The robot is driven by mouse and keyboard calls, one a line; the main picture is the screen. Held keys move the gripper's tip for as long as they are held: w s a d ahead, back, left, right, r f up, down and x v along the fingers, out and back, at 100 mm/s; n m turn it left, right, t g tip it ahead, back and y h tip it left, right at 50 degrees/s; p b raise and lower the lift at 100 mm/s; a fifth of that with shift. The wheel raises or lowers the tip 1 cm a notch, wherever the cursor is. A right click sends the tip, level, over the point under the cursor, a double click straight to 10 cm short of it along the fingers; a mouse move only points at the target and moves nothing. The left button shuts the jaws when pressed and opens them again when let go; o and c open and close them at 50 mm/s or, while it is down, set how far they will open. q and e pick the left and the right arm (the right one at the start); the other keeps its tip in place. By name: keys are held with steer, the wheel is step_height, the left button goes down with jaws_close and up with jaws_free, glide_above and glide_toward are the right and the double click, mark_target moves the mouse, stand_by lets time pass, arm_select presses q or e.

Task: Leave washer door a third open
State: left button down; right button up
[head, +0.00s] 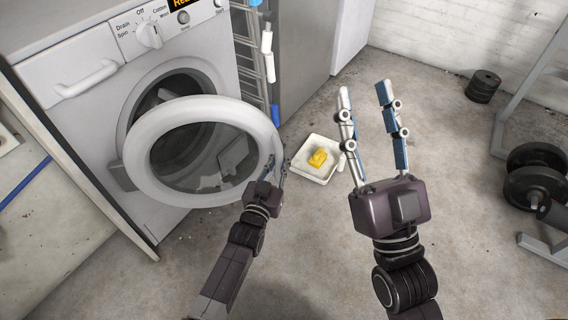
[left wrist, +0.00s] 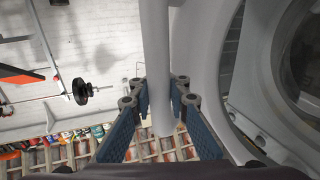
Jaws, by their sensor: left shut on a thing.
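The washer (head: 75,75) stands at the left in the head view. Its round door (head: 148,118) is swung open on its left-side hinge, apart from the drum opening. My left gripper (head: 277,166) is at the door's right rim. In the left wrist view the left gripper (left wrist: 160,98) is shut on the door's pale rim (left wrist: 156,50), with a finger on each side. The washer's door opening lies to the right there. My right gripper (head: 365,95) is open and empty, above the floor right of the door.
A white tray (head: 322,172) with a yellow block (head: 317,158) lies on the floor between my arms. Weight plates (head: 483,86) and dumbbells (head: 537,170) are at the right. A narrow rack (head: 257,50) stands beside the washer. Floor at centre right is clear.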

arm_select(q)
steer(key=shift+w+a+f, duration=0.1)
steer(key=shift+w+a, duration=0.05)
steer(key=shift+a, duration=0.4)
steer(key=c, duration=1.8)
jaws_free()
steer(key=shift+a, duration=0.1)
steer(key=shift+s, duration=0.2)
steer(key=v, duration=1.1)
steer(key=shift+s, duration=0.4)
